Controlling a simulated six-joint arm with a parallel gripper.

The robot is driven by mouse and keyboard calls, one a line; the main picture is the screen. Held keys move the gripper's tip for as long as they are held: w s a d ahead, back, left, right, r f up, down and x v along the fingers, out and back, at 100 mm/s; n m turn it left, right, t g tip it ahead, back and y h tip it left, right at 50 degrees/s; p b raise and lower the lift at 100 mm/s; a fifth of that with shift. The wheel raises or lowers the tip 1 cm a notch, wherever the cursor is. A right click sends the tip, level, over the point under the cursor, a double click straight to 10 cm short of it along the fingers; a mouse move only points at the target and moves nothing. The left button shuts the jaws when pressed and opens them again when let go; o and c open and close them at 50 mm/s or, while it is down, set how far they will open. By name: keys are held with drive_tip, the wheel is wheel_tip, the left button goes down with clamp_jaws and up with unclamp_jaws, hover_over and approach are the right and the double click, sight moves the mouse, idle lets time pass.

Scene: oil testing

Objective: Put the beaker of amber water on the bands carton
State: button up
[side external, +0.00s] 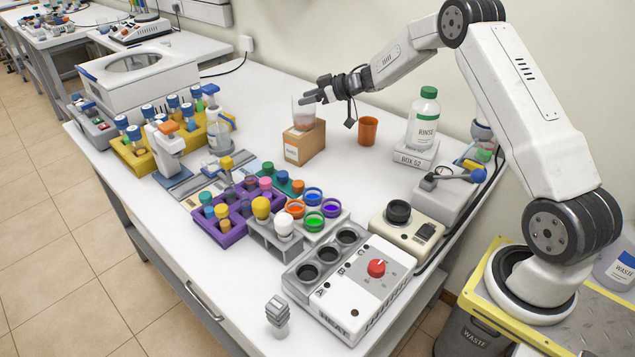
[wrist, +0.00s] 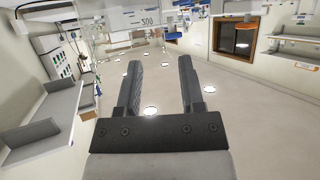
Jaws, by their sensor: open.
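A clear glass beaker (side external: 303,117) with a little amber-tinted liquid low inside stands upright on top of the brown carton (side external: 309,143). The carton's white label is too small to read. My gripper (side external: 314,97) is at the beaker's upper right side, with its fingers pointing left. In the wrist view the gripper (wrist: 160,57) is open, with nothing between its two fingers. The beaker's glass (wrist: 145,20) shows beyond the fingertips with a 200 mark. I cannot tell whether a finger touches it.
An orange cup (side external: 368,130) stands right of the carton. A rinse bottle (side external: 424,117) stands on a white box (side external: 416,156). A purple rack (side external: 221,234), small coloured pots and a heater block (side external: 350,292) fill the front. The table behind the carton is clear.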

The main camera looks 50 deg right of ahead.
drive_tip(key=v, duration=1)
drive_tip(key=shift+r, duration=0.1)
idle(0.3)
drive_tip(key=s+a+m+g+h, duration=0.1)
drive_tip(key=s+a+m+h, duration=0.4)
drive_tip(key=a, duration=0.5)
drive_tip(key=s+a+f+g, duration=0.2)
drive_tip(key=s+a, duration=0.2)
drive_tip(key=s, duration=0.3)
drive_tip(key=s+a+f+g, duration=0.2)
drive_tip(key=s+a+g, duration=0.1)
drive_tip(key=s, duration=0.4)
drive_tip(key=s+a+f+g+h, duration=0.1)
drive_tip(key=s+a+f+g, duration=0.1)
drive_tip(key=s, duration=0.5)
drive_tip(key=a+g, duration=0.1)
drive_tip(key=a, duration=0.1)
drive_tip(key=shift+s+a+f, duration=0.2)
drive_tip(key=shift+a+f, duration=0.1)
drive_tip(key=shift+a, duration=0.05)
